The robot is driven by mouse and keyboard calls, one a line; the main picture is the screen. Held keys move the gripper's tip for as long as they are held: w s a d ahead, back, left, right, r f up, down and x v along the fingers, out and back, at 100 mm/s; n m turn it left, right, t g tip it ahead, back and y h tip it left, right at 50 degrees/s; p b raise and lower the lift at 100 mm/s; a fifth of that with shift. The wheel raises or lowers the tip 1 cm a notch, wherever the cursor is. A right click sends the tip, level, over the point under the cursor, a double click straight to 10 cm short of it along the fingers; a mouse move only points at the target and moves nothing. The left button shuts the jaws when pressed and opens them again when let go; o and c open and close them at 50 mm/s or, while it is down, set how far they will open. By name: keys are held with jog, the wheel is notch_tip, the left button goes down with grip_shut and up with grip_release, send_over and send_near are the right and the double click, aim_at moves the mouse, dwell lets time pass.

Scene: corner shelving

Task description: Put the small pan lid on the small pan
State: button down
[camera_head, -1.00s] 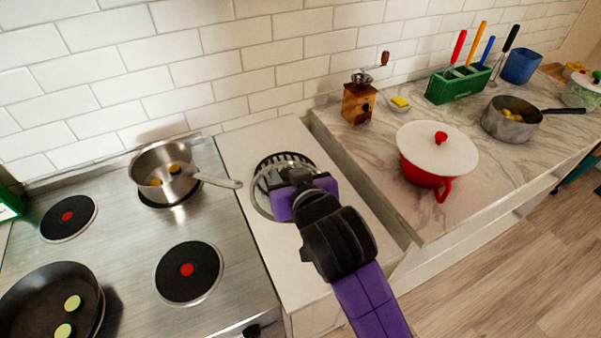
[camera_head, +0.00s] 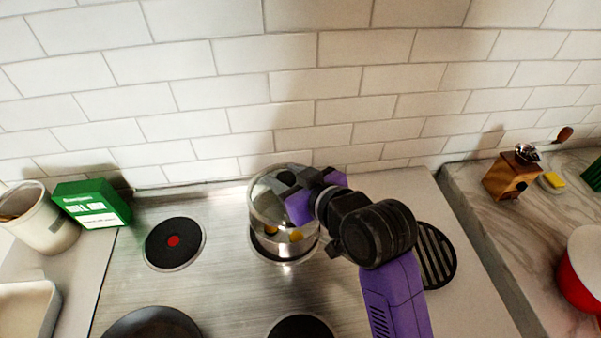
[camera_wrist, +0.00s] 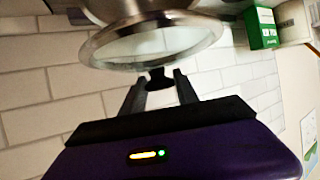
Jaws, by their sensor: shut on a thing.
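The small pan (camera_head: 284,250) is a steel pan on the rear right burner with yellow pieces inside. The small pan lid (camera_head: 262,200) is clear glass with a metal rim; it overlaps the back of the pan in the head view and looks tilted there. My gripper (camera_head: 288,181) is shut on the lid's dark knob, which shows between the fingers (camera_wrist: 158,82) in the wrist view. The lid's rim (camera_wrist: 205,43) fills the upper middle there, with part of the pan (camera_wrist: 125,10) beyond it. I cannot tell how large the gap between lid and pan is.
A green box (camera_head: 92,203) and a white crock (camera_head: 40,218) stand at the left. A dark frying pan (camera_head: 152,325) is at the front. A round black grille (camera_head: 436,256) is bare on the counter at right. The tiled wall (camera_head: 240,150) is close behind the pan.

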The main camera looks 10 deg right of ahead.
jog(key=shift+w+a+r, duration=0.1)
jog(key=shift+a, duration=0.2)
jog(key=shift+f+b, duration=2.2)
jog(key=shift+f, duration=0.1)
jog(key=shift+f+b, duration=0.55)
jog(key=shift+f, duration=0.4)
jog(key=c, duration=0.8)
grip_release()
jog(key=shift+f, duration=0.1)
jog(key=shift+c, duration=0.2)
